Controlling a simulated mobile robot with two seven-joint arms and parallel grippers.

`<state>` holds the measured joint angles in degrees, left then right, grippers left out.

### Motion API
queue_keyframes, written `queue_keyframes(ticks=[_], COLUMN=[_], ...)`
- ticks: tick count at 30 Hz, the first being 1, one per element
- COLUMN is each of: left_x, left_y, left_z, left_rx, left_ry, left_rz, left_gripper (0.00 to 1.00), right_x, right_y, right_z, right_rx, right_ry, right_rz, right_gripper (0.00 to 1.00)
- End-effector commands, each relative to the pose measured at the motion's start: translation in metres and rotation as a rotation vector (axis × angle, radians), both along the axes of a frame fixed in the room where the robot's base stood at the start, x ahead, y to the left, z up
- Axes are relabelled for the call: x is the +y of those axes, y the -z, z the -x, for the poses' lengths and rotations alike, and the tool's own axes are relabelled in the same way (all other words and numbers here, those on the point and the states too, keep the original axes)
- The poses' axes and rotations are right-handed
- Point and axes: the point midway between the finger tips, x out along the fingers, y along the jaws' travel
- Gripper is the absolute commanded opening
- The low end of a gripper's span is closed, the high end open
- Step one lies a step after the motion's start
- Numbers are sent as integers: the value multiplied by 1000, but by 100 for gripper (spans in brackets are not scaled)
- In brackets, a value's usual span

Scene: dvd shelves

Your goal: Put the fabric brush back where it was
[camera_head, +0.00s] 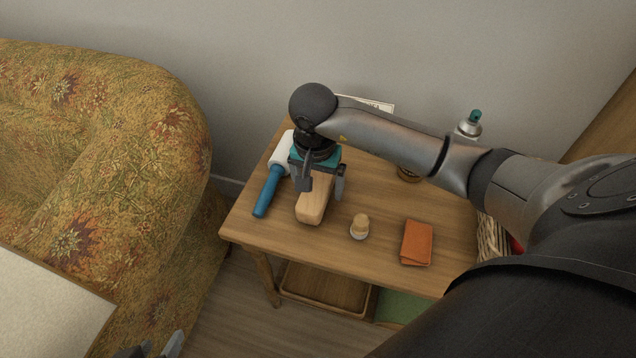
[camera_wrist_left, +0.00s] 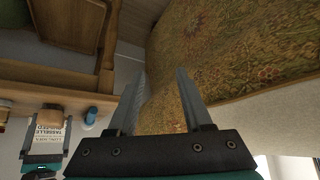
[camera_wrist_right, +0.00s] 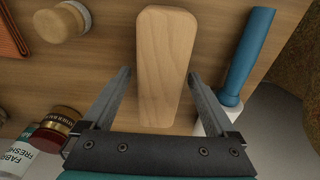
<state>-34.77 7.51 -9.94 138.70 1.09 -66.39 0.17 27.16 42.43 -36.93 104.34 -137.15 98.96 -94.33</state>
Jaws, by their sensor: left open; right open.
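The fabric brush, a pale wooden block (camera_head: 313,207), lies on the wooden side table (camera_head: 385,272). In the right wrist view the brush (camera_wrist_right: 166,62) lies lengthwise between the fingers. My right gripper (camera_head: 322,189) is open over the far part of the brush, one finger on each side. Gaps show beside the wood in the right wrist view (camera_wrist_right: 158,74), and I cannot tell whether the brush is touched. My left gripper (camera_wrist_left: 157,96) is open and empty, near the patterned sofa; only its tips show at the bottom edge of the head view (camera_head: 160,348).
A lint roller with blue handle (camera_head: 268,190) lies close left of the brush. A small wooden knob-like item (camera_head: 360,226) and an orange folded cloth (camera_head: 416,242) lie to the right. A spray can (camera_head: 469,125) stands behind. The sofa (camera_head: 150,130) is left of the table.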

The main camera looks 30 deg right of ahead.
Motion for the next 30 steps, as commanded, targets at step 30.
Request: queue_keyframes(ticks=[30], left_x=[29], left_y=[40], left_z=[27], left_rx=[281], left_ry=[-45], left_rz=[-97], left_gripper=[50], right_x=[7], right_y=[-81], right_z=[5], right_rx=[-2], right_ry=[-1], right_rz=[1], right_gripper=[92])
